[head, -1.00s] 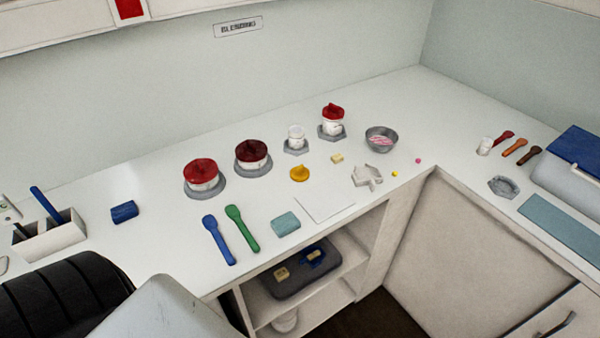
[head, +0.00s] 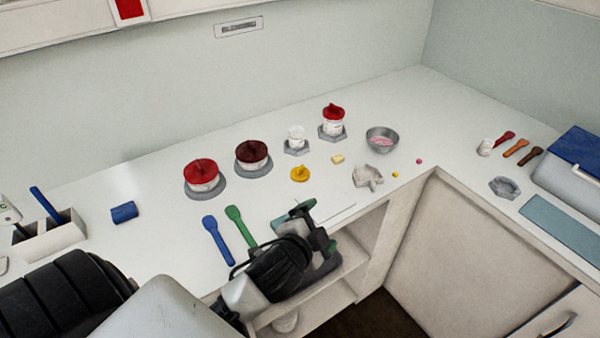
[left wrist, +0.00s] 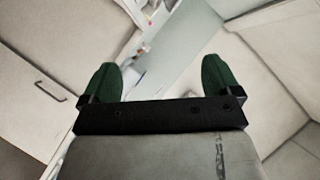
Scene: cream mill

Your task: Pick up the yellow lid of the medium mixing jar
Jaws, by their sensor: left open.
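The yellow lid (head: 300,174) lies on the white counter in the head view, in front of a small white open jar (head: 296,138) on a grey hexagonal base. My left gripper (head: 312,218) is open and empty near the counter's front edge, nearer to me than the lid and apart from it. In the left wrist view my left gripper (left wrist: 160,82) shows its two green fingers spread wide, with nothing between them. The lid cannot be made out in the left wrist view. My right gripper is not in view.
Two red-lidded jars (head: 201,175) (head: 253,156) and a smaller red-lidded jar (head: 333,122) stand behind. A blue spatula (head: 218,240) and a green one (head: 240,228) lie left of my gripper. A metal bowl (head: 381,140) and a white angular piece (head: 368,176) are to the right.

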